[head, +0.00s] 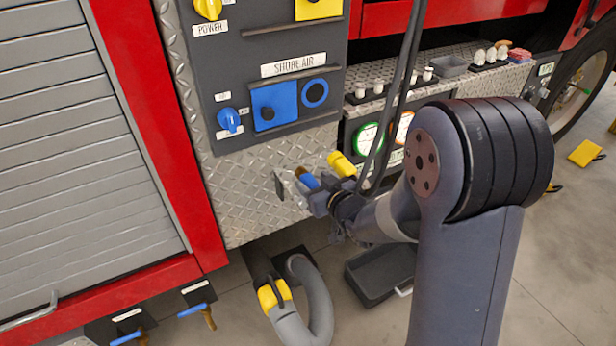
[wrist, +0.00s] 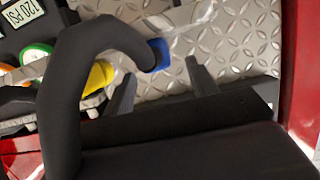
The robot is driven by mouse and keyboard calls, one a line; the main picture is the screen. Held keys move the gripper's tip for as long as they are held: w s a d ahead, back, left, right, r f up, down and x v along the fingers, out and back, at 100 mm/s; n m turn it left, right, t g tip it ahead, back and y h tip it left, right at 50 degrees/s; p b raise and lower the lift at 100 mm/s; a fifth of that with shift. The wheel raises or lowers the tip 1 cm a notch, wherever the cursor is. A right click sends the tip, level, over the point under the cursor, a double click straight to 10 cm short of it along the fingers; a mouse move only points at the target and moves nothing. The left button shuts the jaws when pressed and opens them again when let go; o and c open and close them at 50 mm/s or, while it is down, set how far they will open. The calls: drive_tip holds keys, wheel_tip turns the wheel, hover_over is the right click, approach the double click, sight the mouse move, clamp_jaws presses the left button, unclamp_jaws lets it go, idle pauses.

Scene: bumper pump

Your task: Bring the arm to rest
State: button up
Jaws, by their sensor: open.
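My arm reaches from the lower right of the head view toward the diamond-plate bumper. My gripper (head: 292,186) is open at its end, close to the plate below the shore air panel (head: 290,95). In the wrist view my gripper (wrist: 162,86) shows two dark fingers spread apart, with nothing seen clamped between them. A blue-ended part (head: 308,180) sits beside the gripper in the head view. In the wrist view a black hose (wrist: 62,90) curves across the left side to a blue end (wrist: 157,55) just beyond the fingers. Whether it touches them I cannot tell.
A yellow fitting (head: 342,164) and dark hanging hoses (head: 395,95) are close to my wrist. Round gauges (head: 367,138) are behind the arm. A grey hose (head: 318,300) and a black tray (head: 380,275) are below. Open floor lies at the lower right.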

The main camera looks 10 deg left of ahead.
sight(306, 175)
drive_tip(key=v, duration=0.6)
drive_tip(key=x, duration=1.1)
drive_tip(key=shift+a, duration=0.1)
drive_tip(key=shift+r+p, duration=0.65)
drive_tip(key=shift+p, duration=0.05)
drive_tip(key=shift+s+r+p, duration=0.1)
drive_tip(key=shift+r+p, duration=0.6)
drive_tip(key=shift+f, duration=0.1)
